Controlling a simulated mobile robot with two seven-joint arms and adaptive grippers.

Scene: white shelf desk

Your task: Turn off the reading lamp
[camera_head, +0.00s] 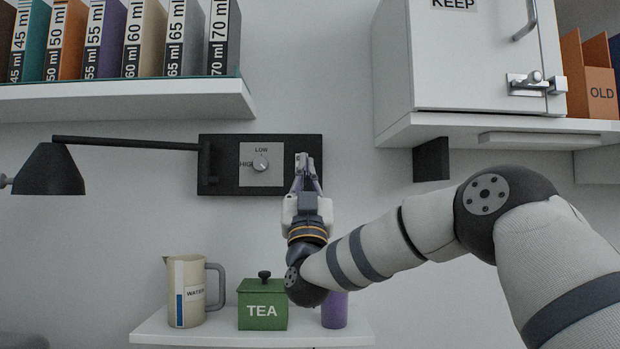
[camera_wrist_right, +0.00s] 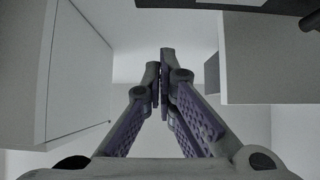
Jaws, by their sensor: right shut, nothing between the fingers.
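The reading lamp has a black shade (camera_head: 48,170) at the left, on a thin black arm from a black wall panel (camera_head: 222,166). A grey plate (camera_head: 262,178) on the panel carries a round dial (camera_head: 261,163) with the words LOW above it and HIGH to its left. My right gripper (camera_head: 302,163) is shut and empty in front of the panel's right part, to the right of the dial. Whether it touches the panel cannot be told. Its closed fingers also show in the right wrist view (camera_wrist_right: 160,75). My left gripper is not in view.
A lower shelf (camera_head: 160,330) holds a WATER jug (camera_head: 186,308), a green TEA box (camera_head: 263,311) and a purple container (camera_head: 334,311), partly behind my right arm. A shelf of labelled books (camera_head: 120,98) is above left. A white cabinet (camera_head: 470,60) hangs above right.

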